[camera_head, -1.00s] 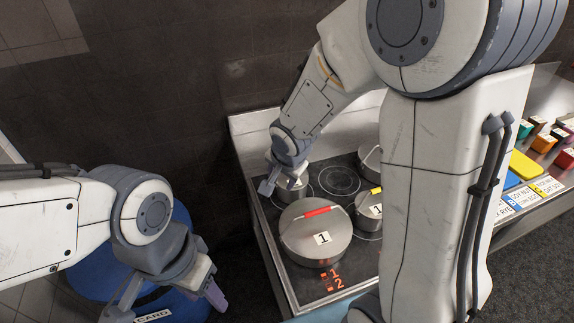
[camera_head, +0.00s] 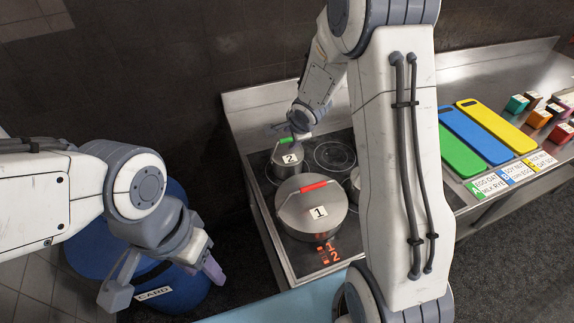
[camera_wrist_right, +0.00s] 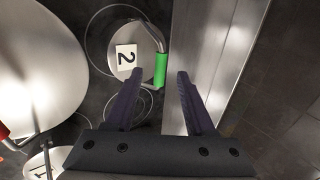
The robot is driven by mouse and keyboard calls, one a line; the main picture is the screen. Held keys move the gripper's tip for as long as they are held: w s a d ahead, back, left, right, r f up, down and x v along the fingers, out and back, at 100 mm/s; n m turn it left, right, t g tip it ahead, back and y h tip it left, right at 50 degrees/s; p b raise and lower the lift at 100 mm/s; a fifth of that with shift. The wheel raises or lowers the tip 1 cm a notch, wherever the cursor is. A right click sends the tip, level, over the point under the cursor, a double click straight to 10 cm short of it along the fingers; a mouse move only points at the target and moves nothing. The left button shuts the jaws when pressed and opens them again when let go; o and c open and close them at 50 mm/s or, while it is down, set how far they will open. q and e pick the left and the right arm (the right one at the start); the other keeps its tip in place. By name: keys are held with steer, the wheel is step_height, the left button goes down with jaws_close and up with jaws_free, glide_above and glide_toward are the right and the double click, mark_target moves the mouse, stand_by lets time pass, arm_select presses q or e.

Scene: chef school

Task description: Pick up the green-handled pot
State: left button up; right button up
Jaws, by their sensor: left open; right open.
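The green-handled pot (camera_head: 288,161) is small and metal, with a card marked 2 on its lid. It stands at the back left of the cooktop. In the right wrist view its green handle (camera_wrist_right: 161,70) appears between the open fingertips of my right gripper (camera_wrist_right: 160,75), with visible gaps on both sides. I cannot tell the height between fingers and handle. In the head view my right gripper (camera_head: 284,128) is at the far side of the pot, partly hidden by its own wrist. My left gripper (camera_head: 164,283) is open and empty, over the blue bin.
Another pot (camera_head: 353,183) is mostly hidden by my right arm. The blue bin (camera_head: 95,255) stands at the left. Cutting boards (camera_head: 482,133) and small boxes lie at the right.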

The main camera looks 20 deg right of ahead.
mark_target(288, 139)
steer(key=b+x, duration=0.1)
steer(key=x, duration=0.2)
steer(key=shift+w+a+f, duration=0.1)
steer(key=shift+f, duration=0.15)
steer(key=shift+c, duration=0.3)
jaws_close()
steer(key=shift+r, duration=0.1)
stand_by(0.8)
